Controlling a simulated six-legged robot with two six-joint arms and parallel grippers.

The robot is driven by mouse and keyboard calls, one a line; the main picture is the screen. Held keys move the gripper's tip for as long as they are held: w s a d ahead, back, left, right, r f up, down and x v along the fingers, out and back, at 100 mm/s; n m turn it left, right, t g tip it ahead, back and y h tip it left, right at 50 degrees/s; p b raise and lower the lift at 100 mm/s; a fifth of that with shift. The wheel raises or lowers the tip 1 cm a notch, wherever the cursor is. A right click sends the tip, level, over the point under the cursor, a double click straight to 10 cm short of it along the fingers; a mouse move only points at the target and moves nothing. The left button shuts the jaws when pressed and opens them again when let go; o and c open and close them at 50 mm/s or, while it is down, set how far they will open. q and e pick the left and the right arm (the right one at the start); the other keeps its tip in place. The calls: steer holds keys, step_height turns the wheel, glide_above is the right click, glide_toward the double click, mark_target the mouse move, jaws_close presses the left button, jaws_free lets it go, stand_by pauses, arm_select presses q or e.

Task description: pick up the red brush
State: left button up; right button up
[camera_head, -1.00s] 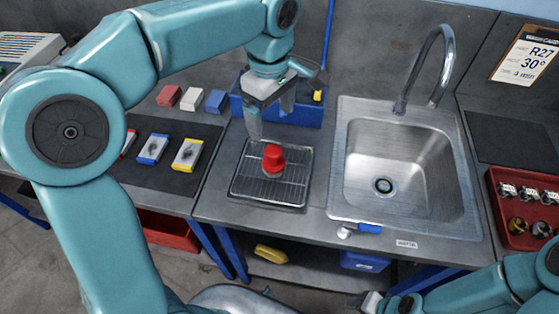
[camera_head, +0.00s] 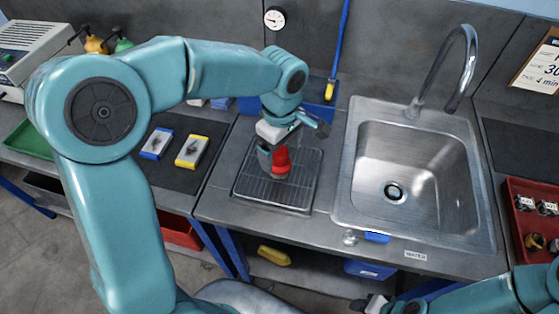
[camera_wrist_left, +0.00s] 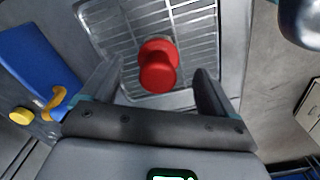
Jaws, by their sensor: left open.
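The red brush (camera_head: 282,162) stands on the metal drip grate (camera_head: 252,186) left of the sink. Only its red, knob-like handle shows; anything below it is hidden. It also shows in the left wrist view (camera_wrist_left: 158,68), where it appears between and just beyond the fingertips. My left gripper (camera_head: 272,158) is open, low over the grate and close beside the brush. Whether a finger touches the brush I cannot tell. My right gripper (camera_head: 373,303) shows small at the bottom edge, low in front of the bench, away from the brush; its jaws are unclear.
The steel sink (camera_head: 345,190) and tall faucet (camera_head: 440,75) stand right of the grate. A blue bin (camera_head: 315,112) is behind it. Blue (camera_head: 157,143) and yellow (camera_head: 192,151) blocks lie on the dark mat at left. A red tray (camera_head: 513,190) is at far right.

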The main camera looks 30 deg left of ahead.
mark_target(279, 162)
arm_select(q)
steer(key=f, duration=0.4)
steer(key=shift+w+a+f+p, duration=0.15)
steer(key=shift+a+p, duration=0.2)
steer(key=shift+p, duration=0.05)
steer(key=shift+d+f, duration=0.1)
steer(key=shift+f, duration=0.35)
steer(key=c, duration=1.1)
step_height(279, 162, up, 20)
steer(key=shift+f, duration=0.15)
